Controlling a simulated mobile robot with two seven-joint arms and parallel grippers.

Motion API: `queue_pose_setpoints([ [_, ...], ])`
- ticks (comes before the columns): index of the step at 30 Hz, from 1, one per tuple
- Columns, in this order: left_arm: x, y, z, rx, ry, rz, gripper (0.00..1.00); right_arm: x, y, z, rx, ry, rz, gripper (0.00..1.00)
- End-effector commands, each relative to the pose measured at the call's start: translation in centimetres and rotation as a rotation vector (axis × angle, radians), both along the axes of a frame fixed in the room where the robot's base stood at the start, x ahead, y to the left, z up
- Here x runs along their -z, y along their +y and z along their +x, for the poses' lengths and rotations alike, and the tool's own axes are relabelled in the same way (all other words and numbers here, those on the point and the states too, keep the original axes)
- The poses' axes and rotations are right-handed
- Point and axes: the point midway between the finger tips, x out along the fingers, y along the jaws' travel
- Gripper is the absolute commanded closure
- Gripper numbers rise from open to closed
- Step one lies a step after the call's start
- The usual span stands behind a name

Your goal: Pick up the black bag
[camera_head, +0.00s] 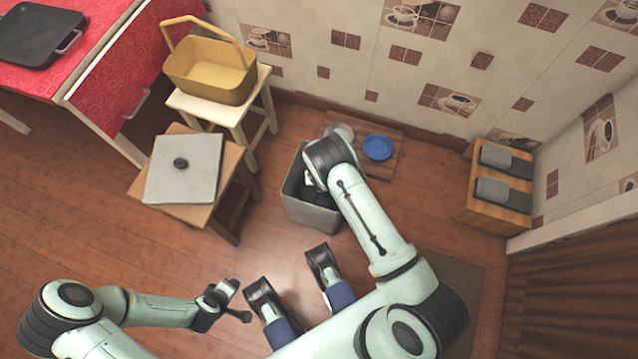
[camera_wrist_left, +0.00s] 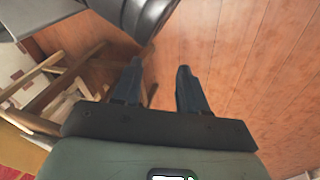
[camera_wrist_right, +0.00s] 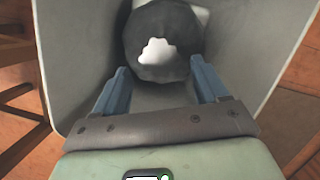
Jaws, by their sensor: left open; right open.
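The black bag (camera_wrist_right: 160,28) stands inside a grey bin (camera_wrist_right: 75,60), with a white patch on its surface. My right gripper (camera_wrist_right: 158,68) points down into the bin, open, with one finger on each side of the bag; I cannot tell whether the fingers touch it. In the head view the bin (camera_head: 314,218) stands on the floor, and my right wrist covers much of its opening; something dark shows inside. My left gripper (camera_head: 236,302) is open and empty above the floor, left of the bin; its two fingers also show in the left wrist view (camera_wrist_left: 160,78).
A yellow basket (camera_head: 212,78) sits on a pale stool behind. A blue bowl (camera_head: 378,147) lies on a board behind the bin. A wooden cabinet (camera_head: 492,212) stands right.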

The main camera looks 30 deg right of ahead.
Motion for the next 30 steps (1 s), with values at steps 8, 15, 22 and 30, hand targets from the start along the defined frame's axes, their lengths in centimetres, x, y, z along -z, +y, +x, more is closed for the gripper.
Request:
queue_pose_setpoints([
  [8,1.7,0.4,-1.0,-0.005,0.039,0.002,0.57,2.1,-0.4,0.5,0.003,0.000,0.001,0.27],
  [15,4.4,0.8,-4.1,-0.010,0.142,-0.003,0.57,5.0,-1.0,1.4,0.003,0.001,0.001,0.27],
  [22,4.8,0.9,-5.0,-0.013,0.170,-0.005,0.57,5.7,-1.0,1.7,0.002,-0.002,0.001,0.27],
  [30,4.8,0.9,-4.9,-0.013,0.169,-0.005,0.57,5.6,-1.0,1.7,0.002,-0.001,0.001,0.69],
])
